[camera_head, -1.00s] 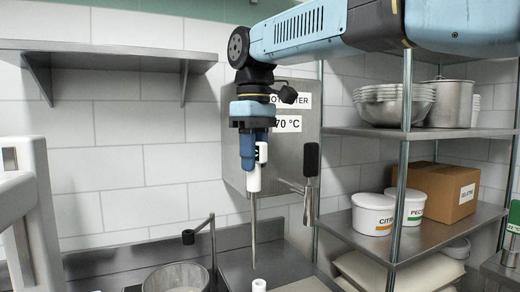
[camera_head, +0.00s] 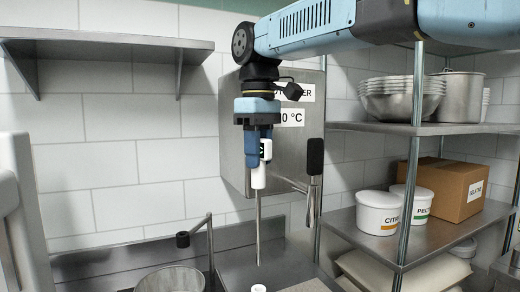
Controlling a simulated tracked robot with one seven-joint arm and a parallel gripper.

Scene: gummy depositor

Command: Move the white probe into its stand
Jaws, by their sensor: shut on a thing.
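My gripper (camera_head: 258,137) is shut on the white probe (camera_head: 258,177), with its blue fingers around the white handle. The probe hangs upright, and its thin metal rod (camera_head: 258,232) points straight down. A small white cylindrical piece (camera_head: 258,288), which looks like the stand, shows at the bottom edge of the view, on the steel counter. The rod's tip is a little above it in the picture, apart from it. The lower part of the stand is cut off by the frame.
A steel pot (camera_head: 172,279) and a bent metal rod with a black knob (camera_head: 183,239) are left of the probe. A shelf rack (camera_head: 435,235) with tubs stands right.

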